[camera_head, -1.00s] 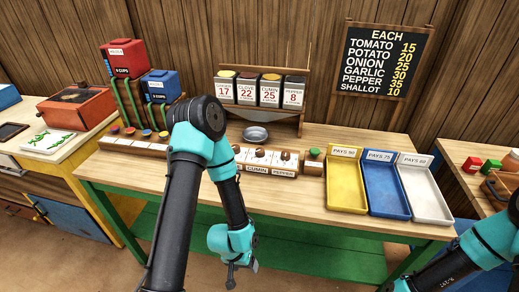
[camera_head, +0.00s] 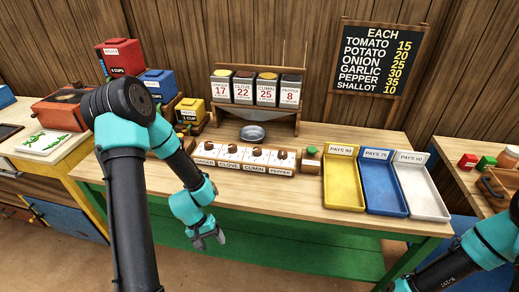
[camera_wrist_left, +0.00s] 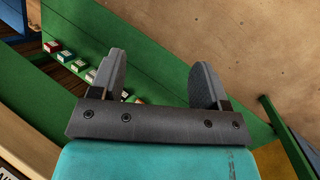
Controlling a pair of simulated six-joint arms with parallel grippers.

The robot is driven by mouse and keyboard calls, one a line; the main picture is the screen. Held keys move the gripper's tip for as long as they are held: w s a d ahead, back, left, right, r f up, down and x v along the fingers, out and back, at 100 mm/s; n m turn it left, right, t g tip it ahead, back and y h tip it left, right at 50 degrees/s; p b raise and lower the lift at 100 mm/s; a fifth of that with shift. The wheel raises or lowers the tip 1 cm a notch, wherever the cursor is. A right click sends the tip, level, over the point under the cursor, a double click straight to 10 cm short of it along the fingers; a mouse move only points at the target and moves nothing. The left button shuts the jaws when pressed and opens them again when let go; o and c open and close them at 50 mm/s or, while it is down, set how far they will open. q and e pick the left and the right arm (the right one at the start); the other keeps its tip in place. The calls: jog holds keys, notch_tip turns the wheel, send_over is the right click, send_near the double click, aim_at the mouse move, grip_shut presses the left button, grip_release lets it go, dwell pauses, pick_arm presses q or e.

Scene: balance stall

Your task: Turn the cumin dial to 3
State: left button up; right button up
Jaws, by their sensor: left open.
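The cumin dial (camera_head: 257,151) is a brown knob on a white plate, third in a row of labelled dials on the counter. Its CUMIN label (camera_head: 254,169) faces front. The knob's exact setting is too small to read. My left gripper (camera_head: 208,242) is open and empty, low in front of the counter and to the left of the cumin dial, apart from it. In the left wrist view its two fingers (camera_wrist_left: 158,65) stand wide apart with nothing between them. My right gripper is out of view; only its arm shows at the lower right.
The clove dial (camera_head: 233,148) and pepper dial (camera_head: 282,155) flank the cumin dial. A metal bowl (camera_head: 253,133) sits behind, under the spice bins (camera_head: 266,89). A green-topped block (camera_head: 310,155) and the yellow tray (camera_head: 344,185) stand to the right.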

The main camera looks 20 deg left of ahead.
pick_arm(q)
jog(key=w+a+r+t+h, duration=0.1)
jog(key=w+a+r+h, duration=0.15)
jog(key=a+r, duration=0.7)
notch_tip(320, 180, up, 24)
jog(key=m+y, duration=0.8)
jog(key=m, duration=0.9)
send_over(257, 149)
jog(key=shift+w, duration=0.1)
jog(key=shift+f, duration=0.15)
notch_tip(257, 149, down, 17)
jog(key=shift+f, duration=0.15)
jog(key=shift+c, duration=0.2)
